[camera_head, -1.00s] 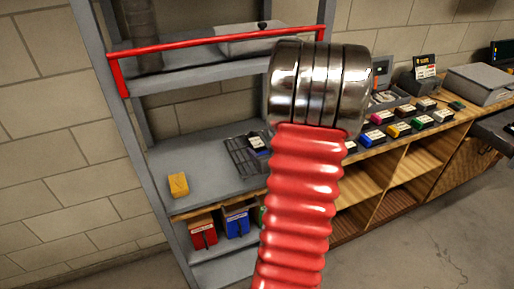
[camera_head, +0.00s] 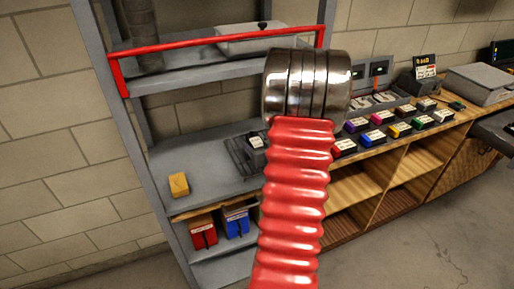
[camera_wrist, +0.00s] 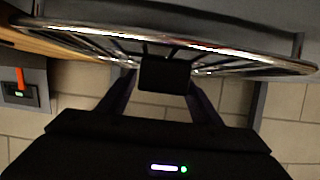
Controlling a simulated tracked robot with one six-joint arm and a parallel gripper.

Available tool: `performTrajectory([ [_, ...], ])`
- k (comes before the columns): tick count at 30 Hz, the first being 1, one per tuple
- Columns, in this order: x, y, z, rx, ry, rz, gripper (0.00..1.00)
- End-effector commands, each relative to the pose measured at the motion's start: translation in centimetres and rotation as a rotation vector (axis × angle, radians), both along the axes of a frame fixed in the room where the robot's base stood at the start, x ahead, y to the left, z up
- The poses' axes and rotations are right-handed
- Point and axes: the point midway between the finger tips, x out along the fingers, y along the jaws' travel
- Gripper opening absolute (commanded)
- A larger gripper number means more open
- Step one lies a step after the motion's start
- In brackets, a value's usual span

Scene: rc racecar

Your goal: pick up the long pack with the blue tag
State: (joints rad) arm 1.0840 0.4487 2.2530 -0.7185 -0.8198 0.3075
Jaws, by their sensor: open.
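A dark pack with a blue side (camera_head: 373,137) sits on the wooden bench among several similar packs with coloured sides. I cannot tell whether it is longer than the others. Another dark pack with a white label (camera_head: 257,142) lies on a dark rack on the grey shelf, partly behind my arm. In the wrist view my gripper (camera_wrist: 164,98) is open, its dark fingers apart on either side of a small black block (camera_wrist: 164,74). I cannot tell what that block is or whether it touches a finger. My gripper is not visible in the head view.
A wire rack with a shiny rim (camera_wrist: 230,57) spans the wrist view close to my gripper. A yellow block (camera_head: 179,185) lies on the shelf; red (camera_head: 203,232) and blue (camera_head: 237,222) boxes stand below. A red bar (camera_head: 220,42) crosses the upper shelf front.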

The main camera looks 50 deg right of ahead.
Motion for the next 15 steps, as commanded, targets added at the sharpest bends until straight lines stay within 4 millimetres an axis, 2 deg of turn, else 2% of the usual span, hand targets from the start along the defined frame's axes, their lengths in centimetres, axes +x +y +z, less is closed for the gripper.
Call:
performTrajectory([
  [5,-0.03,-0.01,0.01,0.000,0.000,0.000,0.59],
  [15,-0.04,-0.01,0.01,0.000,0.000,-0.001,0.35],
])
